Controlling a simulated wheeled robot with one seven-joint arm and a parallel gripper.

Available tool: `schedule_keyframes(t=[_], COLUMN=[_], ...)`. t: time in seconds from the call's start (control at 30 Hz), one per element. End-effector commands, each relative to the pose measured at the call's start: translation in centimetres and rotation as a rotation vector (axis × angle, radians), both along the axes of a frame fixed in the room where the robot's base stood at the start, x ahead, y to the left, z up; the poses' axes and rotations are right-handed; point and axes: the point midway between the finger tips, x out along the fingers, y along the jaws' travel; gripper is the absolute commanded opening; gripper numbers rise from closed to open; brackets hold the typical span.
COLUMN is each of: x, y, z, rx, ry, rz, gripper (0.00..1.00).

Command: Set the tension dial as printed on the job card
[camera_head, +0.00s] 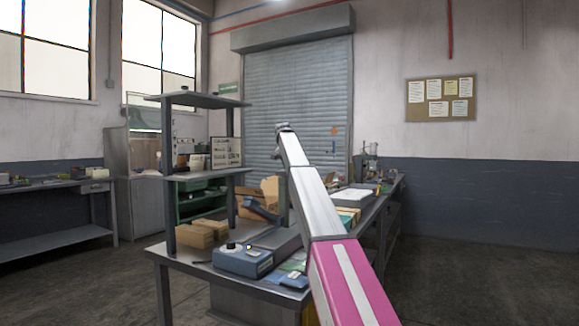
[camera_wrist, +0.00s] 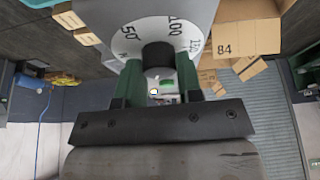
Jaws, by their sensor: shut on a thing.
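In the wrist view, a white round dial (camera_wrist: 150,28) is printed with 50, 100 and a partly hidden number at the right. It sits on a grey housing (camera_wrist: 98,12). A black knob (camera_wrist: 158,54) stands at the dial's middle. My gripper (camera_wrist: 158,74) has its green fingers on both sides of the knob and is shut on it. No pointer mark on the knob is readable.
The workbench (camera_head: 185,262) holds a blue box (camera_head: 243,260) with a black knob, cardboard boxes (camera_head: 203,232) and a white tray (camera_head: 350,197). A two-level shelf (camera_head: 205,174) rises at its left. A carton marked 84 (camera_wrist: 245,40) is near the gripper. Floor at right is clear.

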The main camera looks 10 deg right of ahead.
Motion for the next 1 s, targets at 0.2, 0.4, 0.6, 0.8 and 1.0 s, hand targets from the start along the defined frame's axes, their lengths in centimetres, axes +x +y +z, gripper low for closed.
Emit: schedule_keyframes(t=[0.2,0.4,0.6,0.8,1.0], x=[0.05,0.04,0.02,0.03,0.02], y=[0.06,0.07,0.06,0.05,0.05], z=[0.05,0.03,0.03,0.03,0.02], rx=[-0.001,0.001,0.002,0.002,0.001], ry=[0.0,0.0,0.0,0.0,0.0], rz=[-0.085,-0.117,-0.123,-0.123,-0.122], gripper=[0.1,0.1,0.1,0.1,0.59])
